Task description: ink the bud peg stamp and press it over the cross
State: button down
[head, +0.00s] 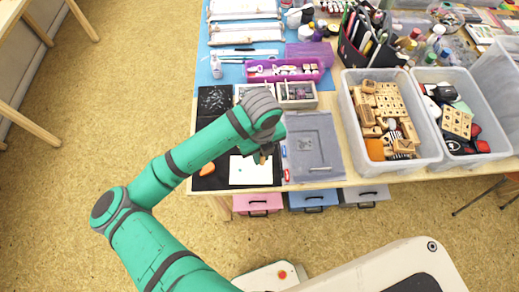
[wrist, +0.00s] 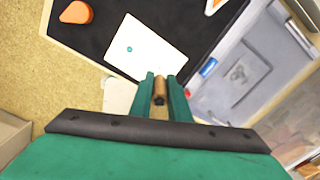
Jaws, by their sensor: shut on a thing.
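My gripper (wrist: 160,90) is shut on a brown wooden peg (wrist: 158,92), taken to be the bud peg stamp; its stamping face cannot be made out. In the head view my gripper (head: 262,154) is above the right part of the white card (head: 250,178), with the peg mostly hidden by the arm. The card lies on a black mat (head: 206,184). In the wrist view the card (wrist: 152,45) bears one small teal mark (wrist: 129,48); whether it is a cross is too small to tell. No inkpad is clearly identifiable.
An orange object (head: 208,169) lies on the mat left of the card. A grey tray (head: 316,148) lies right of the mat. Small compartment boxes (head: 297,93) stand behind. A clear bin (head: 437,160) of wooden stamps stands further right. The table's front edge is close.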

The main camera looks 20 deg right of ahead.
jog(key=shift+f, duration=2.6)
jog(key=shift+f, duration=0.55)
jog(key=shift+r, duration=0.7)
jog(key=shift+r, duration=2.65)
